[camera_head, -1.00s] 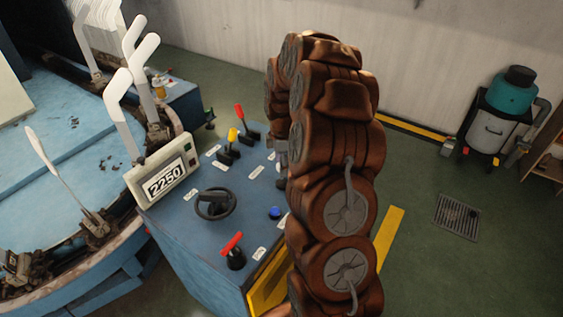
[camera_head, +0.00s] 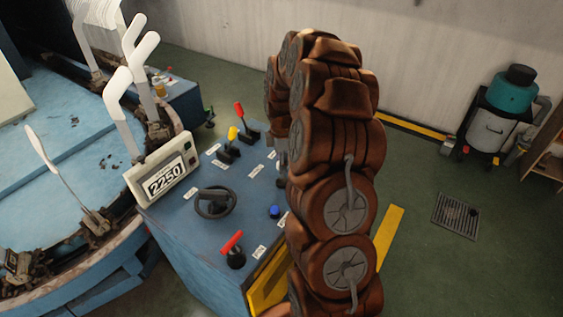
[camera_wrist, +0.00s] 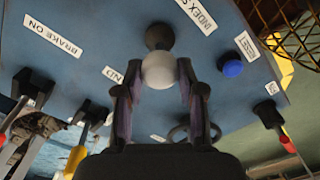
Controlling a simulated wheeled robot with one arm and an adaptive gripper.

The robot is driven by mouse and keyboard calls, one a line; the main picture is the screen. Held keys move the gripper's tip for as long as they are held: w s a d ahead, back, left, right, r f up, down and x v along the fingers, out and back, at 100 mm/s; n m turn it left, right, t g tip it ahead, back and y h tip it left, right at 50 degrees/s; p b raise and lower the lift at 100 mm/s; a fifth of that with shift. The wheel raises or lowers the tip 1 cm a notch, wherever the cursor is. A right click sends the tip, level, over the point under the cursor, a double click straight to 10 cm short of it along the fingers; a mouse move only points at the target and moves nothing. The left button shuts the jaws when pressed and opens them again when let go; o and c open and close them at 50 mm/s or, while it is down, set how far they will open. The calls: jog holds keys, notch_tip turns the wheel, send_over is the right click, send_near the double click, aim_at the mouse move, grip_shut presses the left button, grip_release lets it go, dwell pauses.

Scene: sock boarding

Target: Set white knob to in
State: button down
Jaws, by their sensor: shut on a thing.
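The white knob (camera_wrist: 159,70) is a round ball on a dark round base on the blue panel, in the wrist view. My gripper (camera_wrist: 158,66) has one finger on each side of it and is shut on it. A label ending in "ND" is left of the knob, and a label starting "INDEX" is above it. In the head view my brown arm hides the knob and my gripper's fingers.
The blue control panel (camera_head: 187,229) also carries a red lever (camera_head: 240,110), a yellow lever (camera_head: 233,134), a black handwheel (camera_head: 215,202), a blue button (camera_head: 274,211) and a red-handled switch (camera_head: 233,243). A display box (camera_head: 163,176) reads 2250.

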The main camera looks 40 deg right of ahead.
jog(key=shift+f, duration=0.1)
notch_tip(320, 180, down, 3)
jog(key=shift+b, duration=1.15)
jog(key=shift+s, duration=0.1)
jog(key=c, duration=0.7)
grip_release()
notch_tip(320, 180, up, 11)
jog(key=shift+r, duration=0.55)
